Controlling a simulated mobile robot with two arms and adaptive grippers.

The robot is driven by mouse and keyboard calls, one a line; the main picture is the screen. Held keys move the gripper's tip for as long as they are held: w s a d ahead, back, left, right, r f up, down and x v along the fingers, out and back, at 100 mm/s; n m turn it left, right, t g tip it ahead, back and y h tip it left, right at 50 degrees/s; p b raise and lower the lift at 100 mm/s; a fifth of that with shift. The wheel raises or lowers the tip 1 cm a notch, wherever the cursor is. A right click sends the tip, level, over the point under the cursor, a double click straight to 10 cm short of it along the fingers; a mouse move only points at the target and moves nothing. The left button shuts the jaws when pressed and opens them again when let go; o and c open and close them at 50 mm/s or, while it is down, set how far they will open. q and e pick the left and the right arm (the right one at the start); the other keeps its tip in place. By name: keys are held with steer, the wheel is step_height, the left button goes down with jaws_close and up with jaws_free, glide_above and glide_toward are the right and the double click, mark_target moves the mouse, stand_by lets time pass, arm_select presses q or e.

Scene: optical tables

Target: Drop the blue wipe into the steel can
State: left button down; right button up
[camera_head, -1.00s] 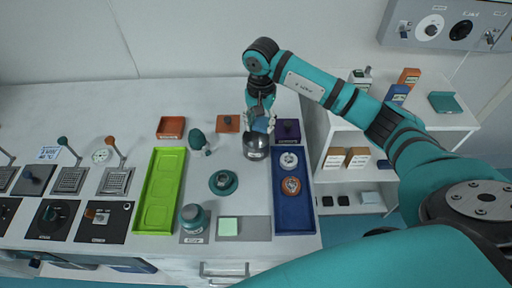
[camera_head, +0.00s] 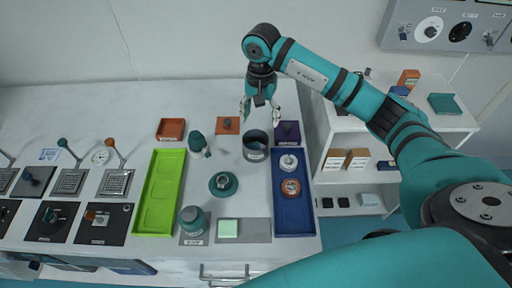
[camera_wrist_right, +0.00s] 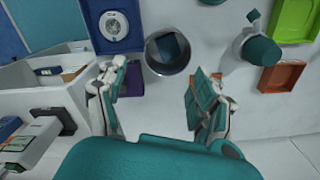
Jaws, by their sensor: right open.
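The steel can (camera_head: 255,146) stands upright on the table, left of the blue tray. In the right wrist view the can (camera_wrist_right: 167,66) is open towards me, and the blue wipe (camera_wrist_right: 172,47) lies inside it. My right gripper (camera_head: 261,112) is open and empty above and slightly behind the can. In the right wrist view its fingers (camera_wrist_right: 160,92) are spread wide apart, nearer to me than the can. My left gripper is not in view.
A blue tray (camera_head: 292,216) with round items and a purple bin (camera_head: 288,131) lie right of the can. A green tray (camera_head: 151,219), a teal dish (camera_head: 223,185) and a teal flask (camera_head: 197,142) are to the left. A shelf unit (camera_head: 335,124) stands at right.

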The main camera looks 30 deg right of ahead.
step_height(320, 180, up, 8)
steer(key=shift+r, duration=0.15)
stand_by(0.6)
